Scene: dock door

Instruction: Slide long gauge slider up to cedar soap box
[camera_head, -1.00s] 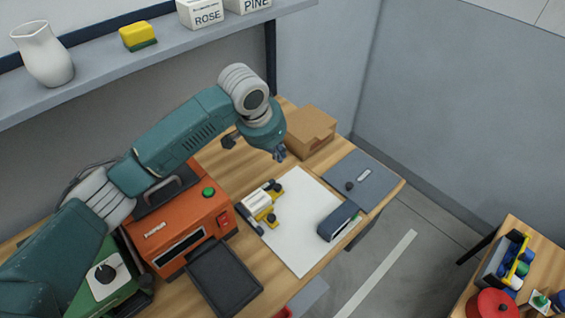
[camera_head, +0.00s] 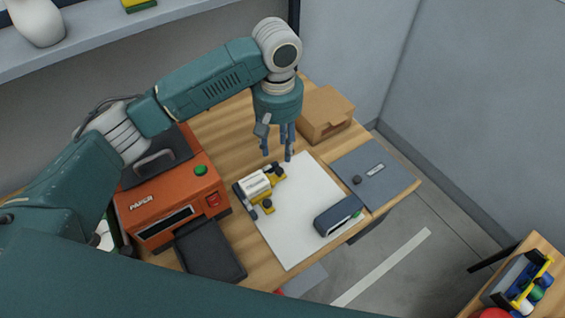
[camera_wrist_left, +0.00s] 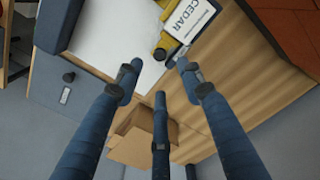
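The white cedar soap box (camera_head: 257,184) lies at the left edge of the white board, among yellow gauge parts with dark knobs; one yellow part (camera_head: 268,210) is at its near end. In the left wrist view the box (camera_wrist_left: 192,17) shows the word CEDAR, with a yellow part (camera_wrist_left: 169,42) beside it. I cannot tell which part is the long gauge slider. My left gripper (camera_head: 277,157) points down, just beyond the far end of the box and gauge. In the wrist view its fingers (camera_wrist_left: 158,72) are spread and hold nothing. My right gripper is not seen.
The white board (camera_head: 295,225) carries a dark stapler-like device (camera_head: 338,216) at its right. A grey-blue plate with a knob (camera_head: 375,172) lies beyond it. A cardboard box (camera_head: 323,114) stands behind the gripper. An orange machine (camera_head: 175,205) and a dark tray (camera_head: 210,252) stand left.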

